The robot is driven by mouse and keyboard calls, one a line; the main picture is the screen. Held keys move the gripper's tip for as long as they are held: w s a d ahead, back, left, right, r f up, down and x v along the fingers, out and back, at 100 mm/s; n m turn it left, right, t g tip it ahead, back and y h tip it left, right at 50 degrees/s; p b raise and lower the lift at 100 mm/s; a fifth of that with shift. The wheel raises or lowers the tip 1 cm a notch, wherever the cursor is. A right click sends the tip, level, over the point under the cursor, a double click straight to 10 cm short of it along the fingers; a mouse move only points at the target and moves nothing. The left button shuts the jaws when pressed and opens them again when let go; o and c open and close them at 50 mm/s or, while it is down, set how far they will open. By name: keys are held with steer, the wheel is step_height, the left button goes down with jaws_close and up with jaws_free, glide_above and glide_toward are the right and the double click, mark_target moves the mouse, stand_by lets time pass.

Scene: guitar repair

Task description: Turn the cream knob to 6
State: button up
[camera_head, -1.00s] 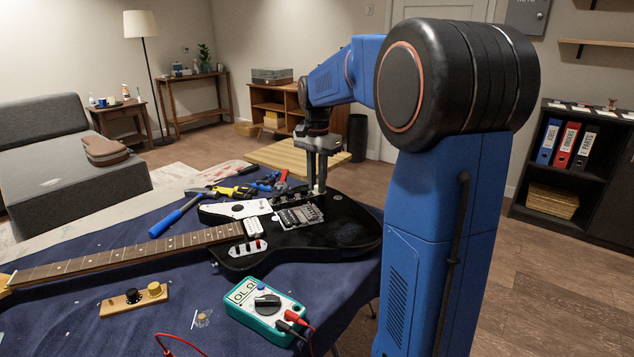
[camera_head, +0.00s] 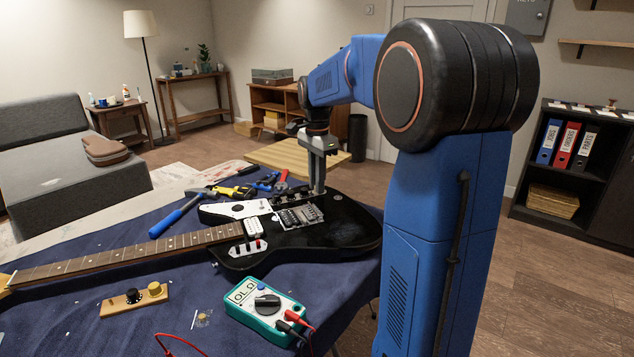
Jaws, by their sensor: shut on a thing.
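The black electric guitar (camera_head: 345,232) lies on the blue-covered table, its neck pointing left. My gripper (camera_head: 318,190) points straight down at the far side of the guitar body, just beyond the metal bridge (camera_head: 299,216). Its fingers are seen nearly edge-on, at the row of controls, and are shut on the cream knob there. The knob is hidden by the fingertips, and its pointer and number marks cannot be read from here.
A teal multimeter (camera_head: 265,308) with red and black leads lies in front. A wooden block (camera_head: 134,300) with a black and a gold knob is at the front left.

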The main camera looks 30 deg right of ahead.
steer(key=shift+m, duration=0.4)
steer(key=shift+m, duration=1.5)
steer(key=shift+m, duration=0.3)
steer(key=shift+w+m, duration=0.1)
steer(key=shift+m, duration=0.5)
steer(key=shift+m, duration=1.2)
